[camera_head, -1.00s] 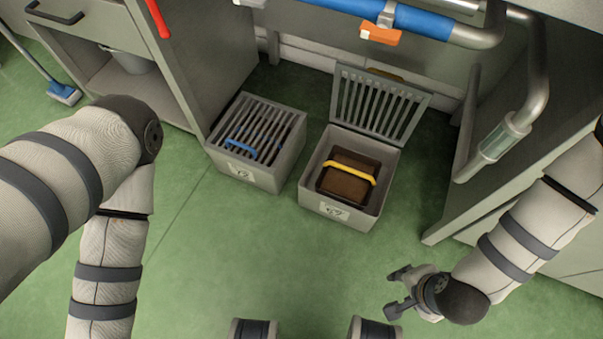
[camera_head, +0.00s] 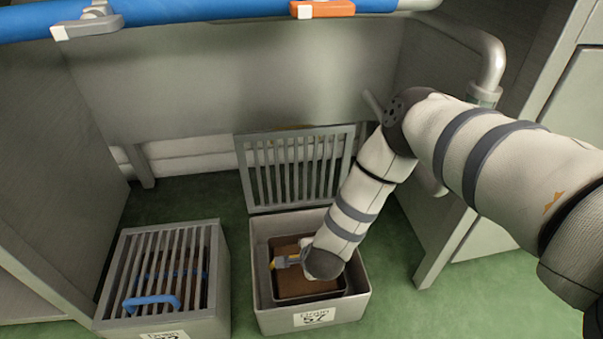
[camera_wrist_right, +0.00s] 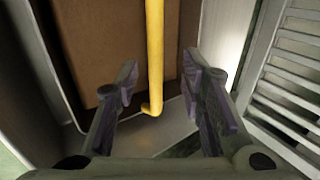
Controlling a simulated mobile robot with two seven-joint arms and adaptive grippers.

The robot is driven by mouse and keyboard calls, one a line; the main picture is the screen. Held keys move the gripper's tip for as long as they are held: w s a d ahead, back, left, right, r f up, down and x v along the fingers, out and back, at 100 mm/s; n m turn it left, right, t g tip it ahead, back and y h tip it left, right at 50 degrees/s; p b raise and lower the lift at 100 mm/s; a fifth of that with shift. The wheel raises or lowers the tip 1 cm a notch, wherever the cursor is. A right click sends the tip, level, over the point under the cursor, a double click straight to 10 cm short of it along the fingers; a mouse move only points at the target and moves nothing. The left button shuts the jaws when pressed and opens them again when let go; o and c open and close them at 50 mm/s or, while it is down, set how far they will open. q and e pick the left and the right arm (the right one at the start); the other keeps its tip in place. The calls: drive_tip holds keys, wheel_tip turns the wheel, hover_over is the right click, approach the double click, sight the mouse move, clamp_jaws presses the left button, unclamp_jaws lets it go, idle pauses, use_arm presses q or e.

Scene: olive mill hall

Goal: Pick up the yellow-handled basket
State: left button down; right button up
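The basket (camera_head: 318,298) is a dark-rimmed box with a brown inside, sitting in an open grey bin (camera_head: 264,318) low in the head view. Its yellow handle (camera_wrist_right: 154,50) runs upright through the middle of the right wrist view. My right gripper (camera_head: 284,262) reaches down into the bin over the basket and hides part of it and most of the handle. In the wrist view the right gripper's fingers (camera_wrist_right: 160,84) are apart, one on each side of the handle, with gaps to it. My left gripper is out of view.
The bin's slatted lid (camera_head: 296,172) stands open behind it. A second grey bin (camera_head: 215,310) on the left has a slatted lid over it and a blue handle (camera_head: 152,300). A blue pipe (camera_head: 230,8) crosses above. Grey cabinet walls stand on both sides.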

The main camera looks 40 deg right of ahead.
drive_tip(key=b+x, duration=0.1)
drive_tip(key=x, duration=0.1)
drive_tip(key=b+x, duration=0.1)
drive_tip(key=x, duration=0.1)
drive_tip(key=shift+s+a+f, duration=0.15)
drive_tip(key=shift+s+f, duration=0.05)
drive_tip(key=shift+s, duration=0.1)
drive_tip(key=shift+w+f, duration=0.1)
drive_tip(key=shift+w, duration=0.1)
drive_tip(key=shift+c, duration=0.5)
clamp_jaws()
drive_tip(key=shift+r, duration=0.2)
